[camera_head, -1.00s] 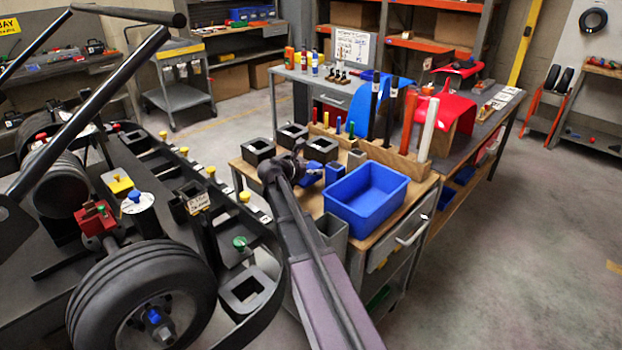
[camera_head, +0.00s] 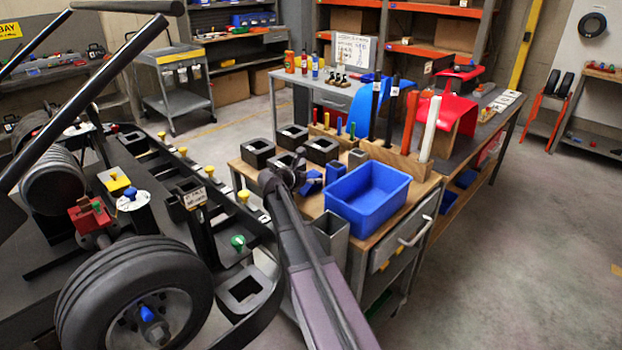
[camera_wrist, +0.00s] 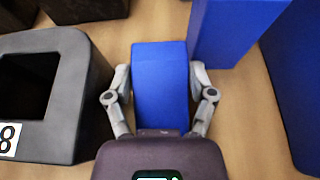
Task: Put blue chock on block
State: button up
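In the wrist view a blue chock (camera_wrist: 160,85) stands between the two fingers of my gripper (camera_wrist: 160,80). The fingers lie close along both its sides; I cannot tell whether they press on it. A second, taller blue piece (camera_wrist: 228,30) is just beyond at the upper right. A black hollow block (camera_wrist: 75,105) with a label reading 8 is at left. In the head view my gripper (camera_head: 286,168) is low over the wooden bench top, and a blue piece (camera_head: 310,184) shows just right of it. More black hollow blocks (camera_head: 258,152) stand behind it.
A blue bin (camera_head: 368,200) stands close to the right of my gripper. A wooden rack (camera_head: 398,158) with upright coloured rods lies behind the bin. A kart (camera_head: 135,290) with a large wheel fills the left. Open floor (camera_head: 530,260) lies at right.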

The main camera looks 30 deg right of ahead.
jog(key=shift+r, duration=0.1)
dwell(0.4)
jog(key=shift+r, duration=0.15)
jog(key=p+v, duration=0.5)
jog(key=v, duration=0.7)
dwell(0.5)
